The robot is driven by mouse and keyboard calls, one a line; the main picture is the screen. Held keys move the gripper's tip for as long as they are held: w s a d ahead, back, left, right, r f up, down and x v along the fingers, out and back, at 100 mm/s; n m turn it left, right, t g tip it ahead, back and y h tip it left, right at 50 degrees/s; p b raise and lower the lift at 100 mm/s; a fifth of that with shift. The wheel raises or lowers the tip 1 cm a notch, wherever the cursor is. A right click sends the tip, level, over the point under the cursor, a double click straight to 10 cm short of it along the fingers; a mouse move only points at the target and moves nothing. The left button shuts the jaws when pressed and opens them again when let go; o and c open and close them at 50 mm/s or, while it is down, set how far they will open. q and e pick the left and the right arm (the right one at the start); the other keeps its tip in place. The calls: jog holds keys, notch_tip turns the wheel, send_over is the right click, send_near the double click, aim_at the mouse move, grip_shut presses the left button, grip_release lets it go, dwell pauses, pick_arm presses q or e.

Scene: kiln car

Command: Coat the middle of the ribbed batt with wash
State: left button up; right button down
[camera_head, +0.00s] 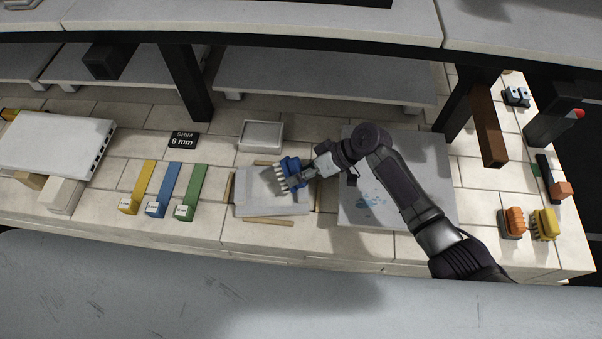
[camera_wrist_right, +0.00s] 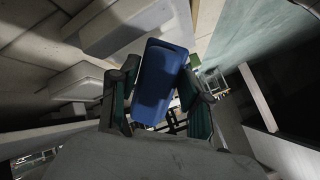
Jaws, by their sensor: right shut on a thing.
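My right gripper (camera_head: 309,171) is shut on a blue brush (camera_head: 290,166) with pale bristles. In the right wrist view the brush's blue body (camera_wrist_right: 162,82) sits between the two fingers. The bristles point down over the right part of a grey slab (camera_head: 258,208), framed by thin wooden strips, which seems to be the batt. Its ribs are hard to make out. I cannot tell whether the bristles touch it. A small pale tray (camera_head: 262,148) stands just behind the slab; its contents are unclear. My left gripper is not in view.
A larger grey board (camera_head: 355,218) with blue smears lies under my right arm. Yellow (camera_head: 138,188), blue (camera_head: 163,190) and green (camera_head: 190,192) bars and a white slotted slab (camera_head: 60,143) are left. Dark posts and shelves rise behind.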

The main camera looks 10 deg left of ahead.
aim_at(300, 160)
dwell(0.4)
jog(key=shift+w+a+f+b, duration=0.1)
jog(key=shift+w+f+b, duration=0.15)
jog(key=shift+w+b, duration=0.55)
jog(key=w+b, duration=0.2)
jog(key=b, duration=0.1)
jog(key=shift+w+a+f, duration=0.1)
jog(key=shift+w+a, duration=0.1)
jog(key=shift+w, duration=0.45)
jog(key=shift+w+r+b, duration=0.15)
jog(key=shift+r+b, duration=0.05)
jog(key=shift+b, duration=0.1)
jog(key=shift+a+f, duration=0.3)
jog(key=shift+a, duration=0.25)
dwell(0.3)
